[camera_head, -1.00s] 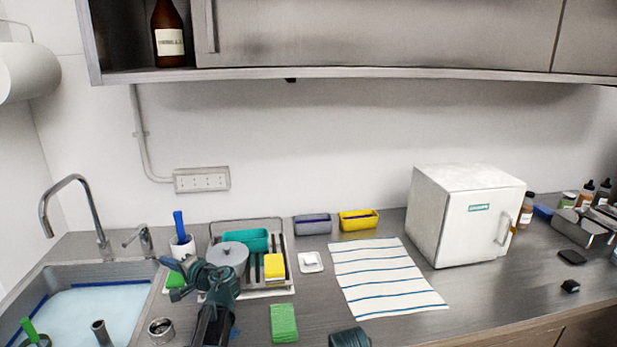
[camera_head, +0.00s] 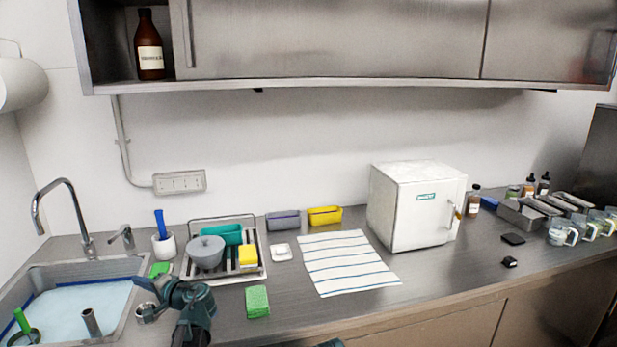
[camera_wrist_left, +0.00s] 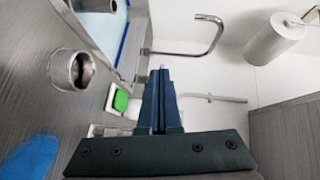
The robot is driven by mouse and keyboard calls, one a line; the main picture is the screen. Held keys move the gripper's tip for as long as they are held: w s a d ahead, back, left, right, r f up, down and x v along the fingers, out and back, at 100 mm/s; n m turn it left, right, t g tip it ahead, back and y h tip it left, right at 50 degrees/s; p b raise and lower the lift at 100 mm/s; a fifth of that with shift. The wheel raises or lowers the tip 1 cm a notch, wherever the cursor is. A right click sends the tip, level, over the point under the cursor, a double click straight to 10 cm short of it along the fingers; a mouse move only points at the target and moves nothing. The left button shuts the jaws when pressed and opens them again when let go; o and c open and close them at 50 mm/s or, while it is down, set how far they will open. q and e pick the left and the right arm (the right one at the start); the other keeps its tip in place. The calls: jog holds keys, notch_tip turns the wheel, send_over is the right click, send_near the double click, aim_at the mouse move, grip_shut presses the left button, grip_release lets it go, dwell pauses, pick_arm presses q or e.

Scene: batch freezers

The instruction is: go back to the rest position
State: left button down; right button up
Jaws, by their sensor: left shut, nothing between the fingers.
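My left gripper (camera_head: 142,283) reaches in from the bottom over the counter's front edge, close to the sink's right rim. It looks shut and empty. In the left wrist view its two blue-grey fingers (camera_wrist_left: 160,80) lie together with nothing between them. A metal cup (camera_head: 147,312) is just below the gripper and partly hidden by it. It also shows in the left wrist view (camera_wrist_left: 70,69). A small dark teal part of mine shows at the bottom edge of the head view. My right gripper cannot be made out.
The sink (camera_head: 75,310) lies left of my left arm. The dish rack (camera_head: 262,270) and green sponge (camera_head: 257,302) are to its right. A striped towel (camera_head: 345,265) and white freezer (camera_head: 412,207) stand farther right. The cabinet (camera_head: 330,40) overhangs the counter.

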pick_arm(q)
jog(key=s+d+f+h, duration=0.1)
jog(key=d+f, duration=0.1)
jog(key=d, duration=0.1)
jog(key=s+d+f+g+h, duration=0.1)
jog(key=s+d+f, duration=0.1)
jog(key=d+f, duration=0.1)
jog(key=s+d+f+n+h, duration=0.1)
jog(key=d+f, duration=0.1)
jog(key=d, duration=0.2)
jog(key=shift+s+d+f+g+h+p, duration=0.15)
jog(key=shift+s+d+g+h+p, duration=0.15)
jog(key=shift+s+h, duration=0.1)
jog(key=s+d+f+g+h, duration=0.2)
jog(key=s+d+f+h, duration=0.3)
jog(key=s+d, duration=0.5)
jog(key=s+d+f+m+g+h+p, duration=0.1)
jog(key=s+d+f+g+h, duration=0.2)
jog(key=s+d, duration=0.6)
jog(key=d+f+h, duration=0.1)
jog(key=d+f, duration=0.1)
jog(key=d, duration=0.6)
jog(key=shift+s+d+g+h, duration=0.3)
jog(key=shift+s+d+h, duration=0.05)
jog(key=shift+s+h, duration=0.05)
